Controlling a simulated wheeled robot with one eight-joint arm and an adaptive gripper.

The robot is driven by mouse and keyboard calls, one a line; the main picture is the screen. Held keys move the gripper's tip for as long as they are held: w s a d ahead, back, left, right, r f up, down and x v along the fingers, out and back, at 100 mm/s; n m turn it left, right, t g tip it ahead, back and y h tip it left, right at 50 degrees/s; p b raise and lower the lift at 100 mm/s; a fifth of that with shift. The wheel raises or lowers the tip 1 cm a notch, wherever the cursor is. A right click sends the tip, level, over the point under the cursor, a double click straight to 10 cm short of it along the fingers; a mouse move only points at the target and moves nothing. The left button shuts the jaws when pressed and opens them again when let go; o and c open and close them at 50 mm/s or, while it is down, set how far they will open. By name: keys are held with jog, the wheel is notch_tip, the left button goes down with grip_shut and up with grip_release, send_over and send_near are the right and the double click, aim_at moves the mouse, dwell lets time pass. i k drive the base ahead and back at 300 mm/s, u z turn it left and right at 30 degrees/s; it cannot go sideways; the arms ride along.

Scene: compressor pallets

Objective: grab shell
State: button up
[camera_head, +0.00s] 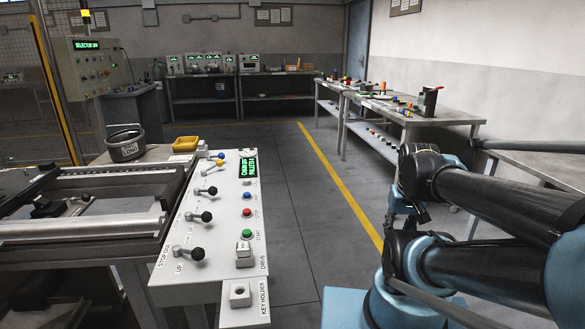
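I cannot tell for sure which thing is the shell. A dark grey, round, open-topped vessel (126,148) with a white label stands upright at the left, at the far end of the pallet fixture. It may be the shell, but the view does not settle this. My blue and black arm fills the right side of the picture, folded, well apart from the vessel. My gripper cannot be made out.
A white control panel (222,213) with levers and coloured buttons stands in front of me, beside the metal pallet fixture (85,229). A yellow tray (185,144) is near the vessel. Benches (455,117) line the right wall. The grey floor (300,200) between is clear.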

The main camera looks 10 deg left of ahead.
aim_at(123, 146)
jog(key=i, duration=2.3)
jog(key=u, duration=0.9)
jog(key=i, duration=0.9)
jog(key=u, duration=1.1)
jog(key=i, duration=0.6)
jog(key=u, duration=0.25)
